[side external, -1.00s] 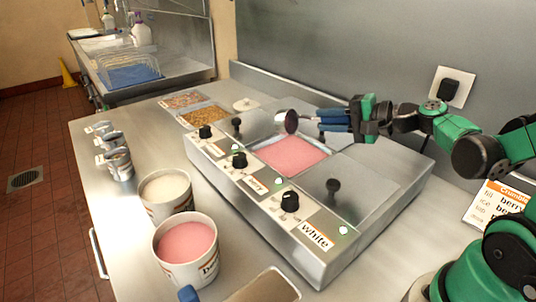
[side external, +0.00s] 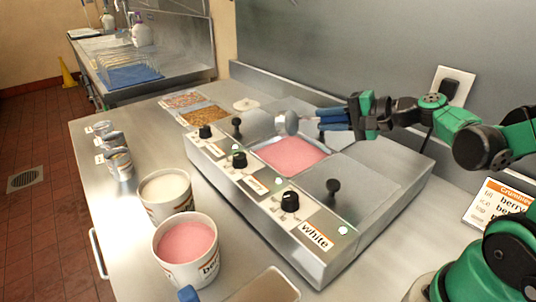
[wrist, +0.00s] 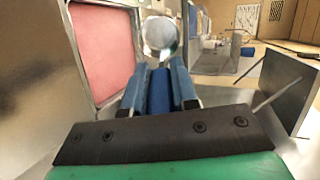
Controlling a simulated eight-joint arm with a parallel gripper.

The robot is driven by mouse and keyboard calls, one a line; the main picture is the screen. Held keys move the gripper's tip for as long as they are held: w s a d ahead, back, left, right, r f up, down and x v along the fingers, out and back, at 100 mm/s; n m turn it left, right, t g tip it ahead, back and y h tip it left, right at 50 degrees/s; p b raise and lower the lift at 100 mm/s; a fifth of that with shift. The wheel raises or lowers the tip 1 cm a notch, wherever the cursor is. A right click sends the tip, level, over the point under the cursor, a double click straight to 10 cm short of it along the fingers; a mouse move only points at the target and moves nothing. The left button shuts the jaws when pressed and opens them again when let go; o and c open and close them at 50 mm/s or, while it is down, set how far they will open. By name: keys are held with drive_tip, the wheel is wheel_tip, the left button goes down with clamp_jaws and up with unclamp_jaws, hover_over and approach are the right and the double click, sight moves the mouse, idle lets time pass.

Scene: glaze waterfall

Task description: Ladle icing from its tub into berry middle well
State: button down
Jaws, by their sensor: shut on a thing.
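My gripper (side external: 336,118) is shut on the blue handle of the ladle and holds it level above the back edge of the middle well. The ladle's silver bowl (side external: 287,123) is tipped, with its rounded outside toward the side camera; its inside is hidden there. The bowl also shows ahead of the blue fingers in the wrist view (wrist: 160,35). The berry middle well (side external: 290,155) is uncovered and filled with pink icing. The berry tub (side external: 187,241), white with pink icing inside, stands at the front of the counter.
A tub of white icing (side external: 167,190) stands behind the berry tub. Closed lids with black knobs (side external: 333,186) flank the open well. Dials line the warmer's front. Topping trays (side external: 205,115) lie at the back left. Small metal cups (side external: 118,161) stand at the left.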

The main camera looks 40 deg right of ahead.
wheel_tip(320, 180, up, 3)
drive_tip(key=g+h, duration=0.1)
drive_tip(key=g, duration=0.2)
drive_tip(key=g+h, duration=0.1)
drive_tip(key=g, duration=0.2)
drive_tip(key=shift+a+f+g, duration=0.1)
drive_tip(key=shift+f+g, duration=0.05)
drive_tip(key=shift+g, duration=0.15)
drive_tip(key=g, duration=0.1)
drive_tip(key=r+g+h, duration=0.1)
drive_tip(key=g, duration=0.2)
drive_tip(key=shift+w+r+g+h, duration=0.1)
drive_tip(key=shift+r+g+h, duration=0.2)
drive_tip(key=shift+g, duration=0.1)
drive_tip(key=shift+r+g, duration=0.25)
drive_tip(key=shift+g, duration=0.65)
drive_tip(key=w+a+n, duration=0.2)
drive_tip(key=a+n, duration=0.4)
drive_tip(key=a, duration=2.3)
wheel_tip(320, 180, down, 10)
drive_tip(key=shift+f, duration=0.15)
drive_tip(key=shift+s+a, duration=0.1)
